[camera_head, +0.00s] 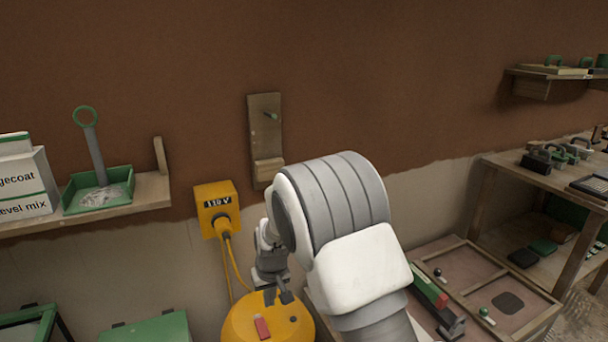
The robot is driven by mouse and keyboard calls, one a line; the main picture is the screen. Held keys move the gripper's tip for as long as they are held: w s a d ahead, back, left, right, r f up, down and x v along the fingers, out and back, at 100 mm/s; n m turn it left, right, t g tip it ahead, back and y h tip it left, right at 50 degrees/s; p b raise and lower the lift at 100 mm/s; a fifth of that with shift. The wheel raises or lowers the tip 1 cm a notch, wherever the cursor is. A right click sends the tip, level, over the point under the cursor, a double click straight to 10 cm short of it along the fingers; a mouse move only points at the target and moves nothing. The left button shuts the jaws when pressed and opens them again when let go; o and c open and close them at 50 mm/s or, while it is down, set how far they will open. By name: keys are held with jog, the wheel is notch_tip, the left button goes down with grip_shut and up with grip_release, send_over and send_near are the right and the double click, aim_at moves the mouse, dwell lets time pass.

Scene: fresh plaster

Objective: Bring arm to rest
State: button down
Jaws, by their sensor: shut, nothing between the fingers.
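My arm, white and grey, rises from the bottom of the head view and bends over in front of the wall. My gripper (278,297) hangs at the arm's far end, pointing down, just above or in front of the yellow rounded unit (240,325). The fingers are small and dark in this view and hold nothing. I cannot tell whether they touch the yellow unit, which has a red part (262,328) on top. My arm hides part of the wall and the area right of the unit.
A yellow 110 V box (215,202) with cables is on the wall. A wooden board (264,135) hangs above. Left, a shelf (150,192) bears a green tray (72,200) and bags (22,185). Right stand a workbench (540,175) and a low wooden tray (535,322).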

jog(key=s+d+r+m, duration=0.1)
jog(key=s+d+r, duration=0.35)
jog(key=r, duration=0.25)
jog(key=s+d+r+m+t, duration=0.1)
jog(key=s+d+r, duration=0.2)
jog(key=d+r, duration=0.3)
jog(key=s+d+r, duration=0.3)
jog(key=d+r, duration=0.1)
jog(key=r, duration=0.4)
jog(key=s+d+r+m+t, duration=0.1)
jog(key=s+d, duration=0.2)
jog(key=s, duration=0.3)
jog(key=s+d+r+m+t+h, duration=0.1)
jog(key=s+d+r, duration=0.15)
jog(key=s, duration=0.35)
jog(key=s+d+m, duration=0.1)
jog(key=s+d, duration=0.3)
jog(key=s, duration=0.3)
notch_tip(320, 180, up, 18)
jog(key=p, duration=1.7)
jog(key=shift+w+f, duration=0.15)
jog(key=shift+w, duration=0.1)
